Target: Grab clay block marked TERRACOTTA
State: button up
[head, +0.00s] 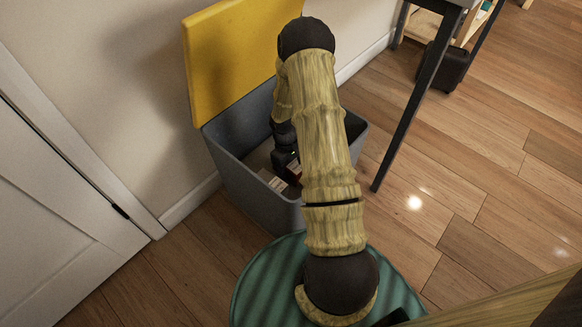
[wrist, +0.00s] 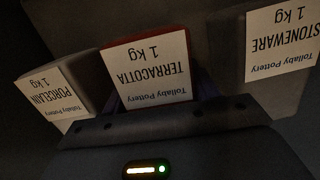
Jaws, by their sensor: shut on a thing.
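The TERRACOTTA block (wrist: 148,68), reddish with a white label, is upside down in the middle of the wrist view. My gripper (wrist: 155,98) is shut on it, with bluish fingers partly showing at its two sides. The PORCELAIN block (wrist: 52,88), pale, is to the left, and the STONEWARE block (wrist: 283,45), grey, is to the right. In the head view my gripper (head: 288,163) is down inside the grey bin (head: 238,190), with a bit of red block (head: 294,173) beside it. My arm hides much of the bin.
The bin's yellow lid (head: 232,60) stands open against the wall. A white door (head: 60,210) is on the left. A black table leg (head: 415,100) stands right of the bin.

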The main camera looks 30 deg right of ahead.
notch_tip(320, 180, up, 9)
jog(key=p, duration=0.5)
jog(key=shift+r, duration=0.2)
